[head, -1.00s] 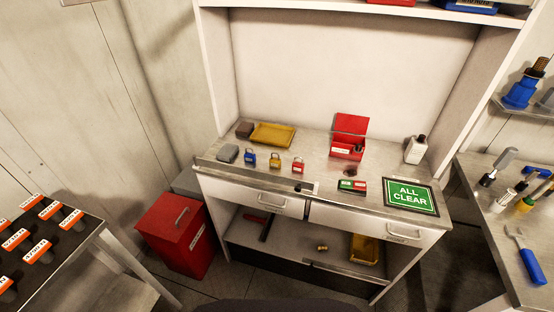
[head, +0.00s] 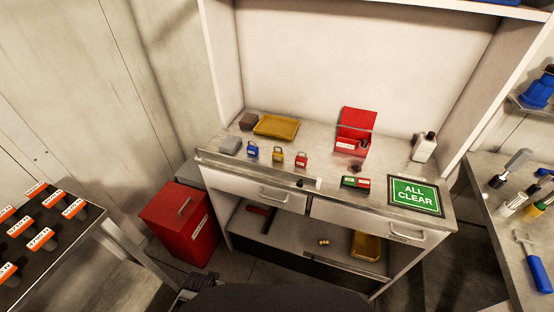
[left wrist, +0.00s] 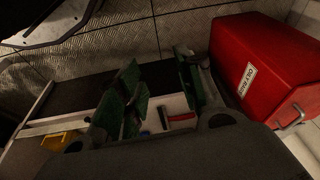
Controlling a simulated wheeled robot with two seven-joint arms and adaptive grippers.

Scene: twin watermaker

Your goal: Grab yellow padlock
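The yellow padlock (head: 277,155) stands on the grey workbench top (head: 325,188), between a blue padlock (head: 252,151) on its left and a red padlock (head: 302,160) on its right. A small gap separates each from its neighbour. My left gripper (left wrist: 158,92) shows in the left wrist view with its green-padded fingers apart and nothing between them. It points down toward the floor and the lower shelf, away from the padlocks. The padlocks do not show in the left wrist view. My right gripper is in neither view.
A yellow tray (head: 275,126), a red open box (head: 354,133), a white bottle (head: 424,147) and an "ALL CLEAR" sign (head: 415,194) are on the bench. A red bin (head: 180,222) stands on the floor at left; it also shows in the left wrist view (left wrist: 265,65).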

